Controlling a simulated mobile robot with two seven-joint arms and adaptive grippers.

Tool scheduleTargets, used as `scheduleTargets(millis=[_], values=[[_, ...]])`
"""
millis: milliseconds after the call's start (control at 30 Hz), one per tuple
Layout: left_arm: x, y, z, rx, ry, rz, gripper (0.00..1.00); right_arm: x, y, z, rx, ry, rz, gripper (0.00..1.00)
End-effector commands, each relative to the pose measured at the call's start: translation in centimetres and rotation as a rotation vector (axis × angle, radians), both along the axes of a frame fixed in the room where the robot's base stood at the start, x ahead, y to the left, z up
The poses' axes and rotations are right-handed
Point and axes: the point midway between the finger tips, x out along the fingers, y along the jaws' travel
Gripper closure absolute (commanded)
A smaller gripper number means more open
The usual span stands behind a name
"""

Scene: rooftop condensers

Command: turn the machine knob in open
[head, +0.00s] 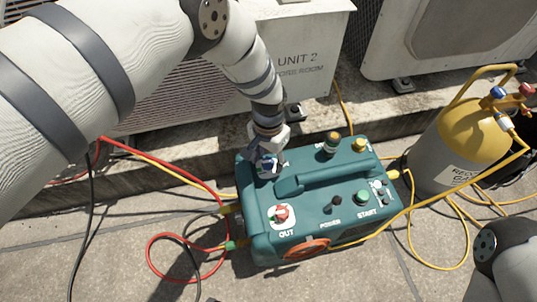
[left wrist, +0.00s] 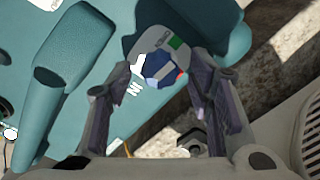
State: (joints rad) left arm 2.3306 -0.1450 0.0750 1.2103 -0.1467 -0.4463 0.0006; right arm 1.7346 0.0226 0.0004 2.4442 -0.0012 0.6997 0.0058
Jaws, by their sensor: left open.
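The teal machine (head: 330,215) stands on the paving with its carry handle on top. Its blue knob (head: 267,164) is at the upper left corner, largely under my left gripper (head: 269,150). A red patch shows at the knob's right side. My left gripper (left wrist: 161,82) is open, with one finger on each side of the knob. Contact cannot be told. My right gripper is not in view.
A red OUT knob (head: 281,214), a black power switch (head: 336,202) and a green start button (head: 362,197) are on the machine. A yellow-topped cylinder (head: 470,130) stands right. Hoses (head: 190,270) lie around; a condenser (head: 290,70) is behind.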

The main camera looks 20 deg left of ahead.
Motion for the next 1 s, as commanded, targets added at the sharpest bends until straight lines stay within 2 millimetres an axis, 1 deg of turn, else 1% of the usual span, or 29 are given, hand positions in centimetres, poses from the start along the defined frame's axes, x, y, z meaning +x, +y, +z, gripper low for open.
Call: scheduleTargets(millis=[67,167,300,400,500,633,1000], values=[[0.1,0.0,0.9,-0.001,-0.002,0.000,0.53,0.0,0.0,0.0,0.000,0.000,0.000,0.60],[0.2,0.0,3.4,0.000,-0.005,0.000,0.53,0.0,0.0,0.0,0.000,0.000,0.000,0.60],[0.2,0.0,7.3,0.000,-0.004,0.000,0.53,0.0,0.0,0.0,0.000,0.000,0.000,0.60],[0.1,0.0,9.6,0.000,-0.004,0.000,0.53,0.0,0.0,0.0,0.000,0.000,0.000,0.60],[0.1,0.0,11.1,-0.001,-0.003,0.000,0.53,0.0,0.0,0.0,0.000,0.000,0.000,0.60],[0.0,0.0,11.9,0.000,-0.001,0.000,0.53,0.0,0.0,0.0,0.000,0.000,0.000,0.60],[0.0,0.0,11.9,0.000,-0.001,0.000,0.53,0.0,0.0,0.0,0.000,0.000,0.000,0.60]])
